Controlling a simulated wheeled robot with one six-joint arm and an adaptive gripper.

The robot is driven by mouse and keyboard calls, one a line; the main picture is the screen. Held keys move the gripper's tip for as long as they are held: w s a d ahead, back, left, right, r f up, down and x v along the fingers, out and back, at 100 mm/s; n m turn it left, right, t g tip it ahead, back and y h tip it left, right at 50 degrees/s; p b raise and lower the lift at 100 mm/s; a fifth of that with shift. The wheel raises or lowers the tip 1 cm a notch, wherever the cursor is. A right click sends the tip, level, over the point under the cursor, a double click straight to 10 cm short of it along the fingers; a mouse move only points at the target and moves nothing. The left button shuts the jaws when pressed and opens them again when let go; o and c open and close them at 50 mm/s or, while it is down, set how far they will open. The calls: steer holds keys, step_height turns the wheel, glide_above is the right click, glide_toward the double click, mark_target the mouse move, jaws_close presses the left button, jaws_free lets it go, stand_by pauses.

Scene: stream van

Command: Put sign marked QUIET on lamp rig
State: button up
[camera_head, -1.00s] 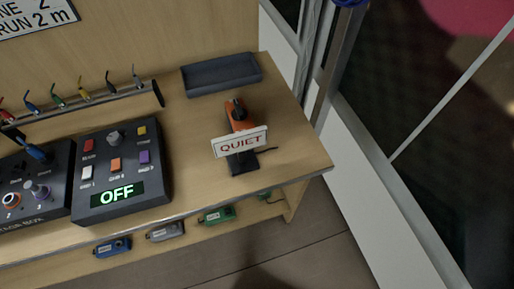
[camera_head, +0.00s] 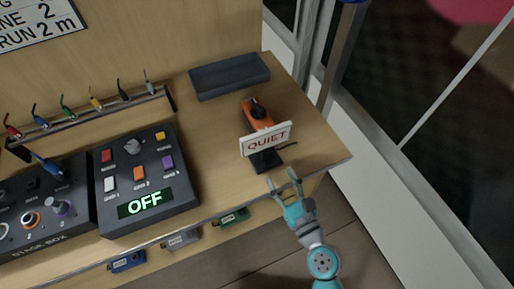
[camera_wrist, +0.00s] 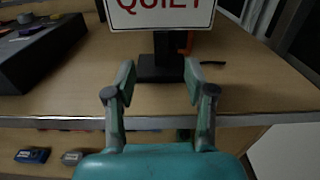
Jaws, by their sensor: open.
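My gripper (camera_head: 284,180) is open and empty in front of the desk edge, short of the sign. In the wrist view its fingers (camera_wrist: 159,82) frame the base. I cannot identify a lamp rig for certain.
A dark empty tray (camera_head: 229,77) lies at the back right. A control panel reading OFF (camera_head: 147,180) and another control box (camera_head: 40,215) stand on the left. A rack holds several coloured cables (camera_head: 92,118). Small coloured boxes (camera_head: 233,217) sit below the desk's front edge.

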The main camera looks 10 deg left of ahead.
mark_target(267, 153)
steer(key=shift+w+a+r, duration=0.1)
steer(key=shift+w+a, duration=0.25)
steer(key=shift+a, duration=0.05)
steer(key=x, duration=0.3)
steer(key=shift+w+a, duration=0.15)
steer(key=shift+d+f+x, duration=0.1)
steer(key=shift+f+x, duration=0.05)
steer(key=shift+x, duration=1.55)
steer(key=shift+d+f+x, duration=0.15)
steer(key=shift+x, duration=1.5)
steer(key=shift+w, duration=0.15)
jaws_close()
